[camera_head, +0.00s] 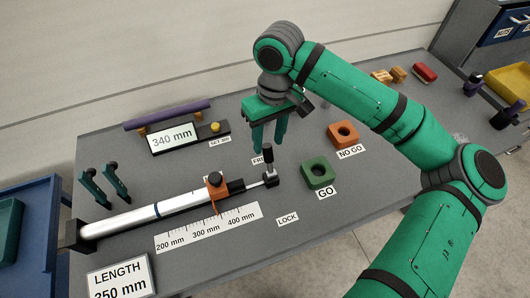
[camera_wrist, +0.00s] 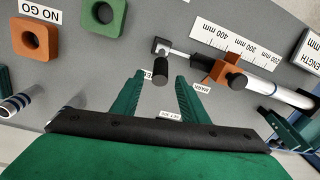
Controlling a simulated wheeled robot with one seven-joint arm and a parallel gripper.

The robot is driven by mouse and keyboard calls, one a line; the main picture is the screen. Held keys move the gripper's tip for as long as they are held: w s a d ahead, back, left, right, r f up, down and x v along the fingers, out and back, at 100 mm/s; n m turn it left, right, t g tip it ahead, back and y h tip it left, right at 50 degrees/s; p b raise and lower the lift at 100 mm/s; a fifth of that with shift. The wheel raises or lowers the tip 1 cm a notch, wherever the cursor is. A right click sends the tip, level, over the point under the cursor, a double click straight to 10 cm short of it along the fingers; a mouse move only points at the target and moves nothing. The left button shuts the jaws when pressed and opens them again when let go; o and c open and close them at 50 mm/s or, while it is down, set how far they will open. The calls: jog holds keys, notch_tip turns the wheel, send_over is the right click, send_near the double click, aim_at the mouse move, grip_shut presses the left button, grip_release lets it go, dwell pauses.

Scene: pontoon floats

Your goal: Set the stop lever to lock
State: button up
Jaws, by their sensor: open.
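The stop lever (camera_head: 268,156) is a short black post with a rounded knob, at the right end of a silver cylinder's thin rod. It stands on the side of the partly hidden FREE label (camera_head: 257,160); the LOCK label (camera_head: 287,218) is nearer the front. My green gripper (camera_head: 268,147) points down with open, empty fingers just behind or above the knob. In the wrist view the lever knob (camera_wrist: 160,72) appears between the fingertips (camera_wrist: 160,79), with no contact visible. I cannot tell how far the tips are from it in depth.
An orange stop clamp (camera_head: 216,186) sits on the silver cylinder (camera_head: 140,215) beside a millimetre scale (camera_head: 208,228). The green GO block (camera_head: 318,173) and orange NO GO block (camera_head: 343,134) stand close right of the lever. A 340 mm display (camera_head: 172,137) is behind. The table front near LOCK is clear.

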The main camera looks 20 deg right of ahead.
aim_at(266, 158)
jog(key=f, duration=0.8)
jog(key=shift+s+a, duration=0.1)
jog(key=shift+a, duration=0.2)
grip_shut()
